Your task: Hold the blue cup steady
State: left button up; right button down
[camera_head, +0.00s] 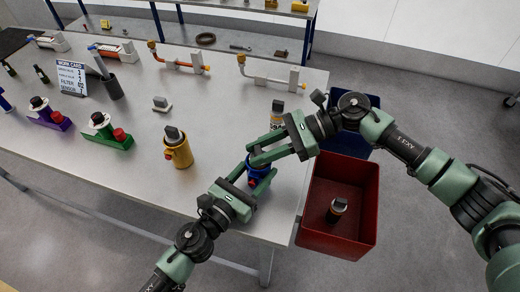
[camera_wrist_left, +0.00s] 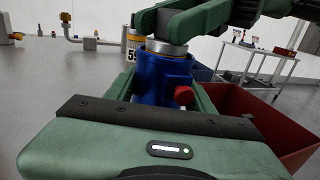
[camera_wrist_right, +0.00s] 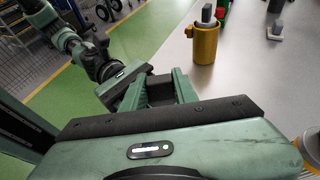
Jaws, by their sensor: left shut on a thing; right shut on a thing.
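The blue cup (camera_head: 262,186) stands upright near the right end of the table, mostly hidden by my grippers. The left wrist view shows its blue body (camera_wrist_left: 152,78), a red knob (camera_wrist_left: 183,95) on its side and a metal and gold ring (camera_wrist_left: 166,48) at its top. My left gripper (camera_head: 253,182) is shut on the cup from the front, with a finger on either side. My right gripper (camera_head: 258,157) is directly above the cup, shut on a dark-topped part (camera_wrist_right: 185,88) at the cup's mouth. How deep that part sits is hidden.
A yellow cup (camera_head: 179,153) with a dark top stands left of my grippers. A labelled canister (camera_head: 277,115) is close behind my right gripper. A red bin (camera_head: 358,240) holding a dark-topped part (camera_head: 337,208) and a blue bin (camera_head: 366,101) are beyond the table's right edge.

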jog(key=shift+f, duration=0.2)
jog(key=c, duration=1)
grip_release()
jog(key=v, duration=1.2)
jog(key=shift+r, duration=0.1)
pick_arm(q)
jog(key=o, duration=1.7)
